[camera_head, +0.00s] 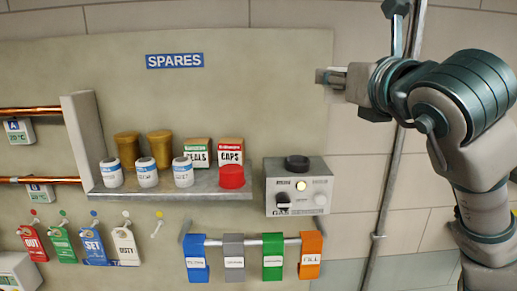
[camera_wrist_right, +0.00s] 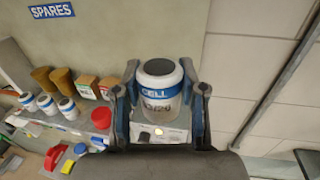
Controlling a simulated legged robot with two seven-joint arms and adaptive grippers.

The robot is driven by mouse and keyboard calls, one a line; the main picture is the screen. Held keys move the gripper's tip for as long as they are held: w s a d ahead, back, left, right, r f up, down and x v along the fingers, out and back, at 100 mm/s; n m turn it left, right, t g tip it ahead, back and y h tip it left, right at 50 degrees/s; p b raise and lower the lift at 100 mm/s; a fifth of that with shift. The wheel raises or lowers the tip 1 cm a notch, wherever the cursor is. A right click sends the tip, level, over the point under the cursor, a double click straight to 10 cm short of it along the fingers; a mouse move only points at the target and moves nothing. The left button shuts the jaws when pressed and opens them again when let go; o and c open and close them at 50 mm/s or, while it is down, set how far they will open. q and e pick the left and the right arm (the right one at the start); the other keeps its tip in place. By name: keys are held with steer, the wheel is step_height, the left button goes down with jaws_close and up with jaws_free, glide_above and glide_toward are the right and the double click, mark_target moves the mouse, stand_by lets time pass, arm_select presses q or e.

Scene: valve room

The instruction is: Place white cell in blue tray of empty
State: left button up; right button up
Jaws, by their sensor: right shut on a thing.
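My right gripper (camera_head: 328,76) is at the upper right of the head view, in front of the wall and well above the grey tester box. In the right wrist view the gripper (camera_wrist_right: 161,95) is shut on a white cell (camera_wrist_right: 161,88) with a blue band, the word CELL and a dark round end. The cell cannot be made out in the head view. A blue holder (camera_head: 195,257) hangs on a rail at the lower middle; its label is too small to read. I cannot tell whether it is the blue tray. My left gripper is out of view.
A shelf (camera_head: 205,194) holds three white jars (camera_head: 147,173), amber jars, two boxes and a red cap (camera_head: 232,176). The tester box (camera_head: 296,190) has a lit yellow lamp and a black round part on top. Grey, green and orange holders (camera_head: 311,255) share the rail.

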mark_target(337, 92)
steer(key=shift+s+a+f, duration=0.2)
steer(key=shift+s+f, duration=0.3)
steer(key=shift+f, duration=0.05)
steer(key=shift+s+a+f, duration=0.15)
steer(key=shift+s+f, duration=0.35)
steer(key=shift+f, duration=0.05)
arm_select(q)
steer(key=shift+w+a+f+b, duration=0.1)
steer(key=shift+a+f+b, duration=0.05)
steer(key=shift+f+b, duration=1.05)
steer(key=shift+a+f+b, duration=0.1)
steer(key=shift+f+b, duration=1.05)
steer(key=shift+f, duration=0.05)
arm_select(e)
steer(key=d+f+m+h, duration=0.1)
steer(key=d+f+h, duration=0.1)
steer(key=f, duration=3.6)
steer(key=d+f+m+h, duration=0.1)
steer(key=d+f, duration=0.3)
steer(key=f, duration=3.4)
steer(key=shift+f+m+h, duration=0.3)
steer(key=shift+h, duration=0.2)
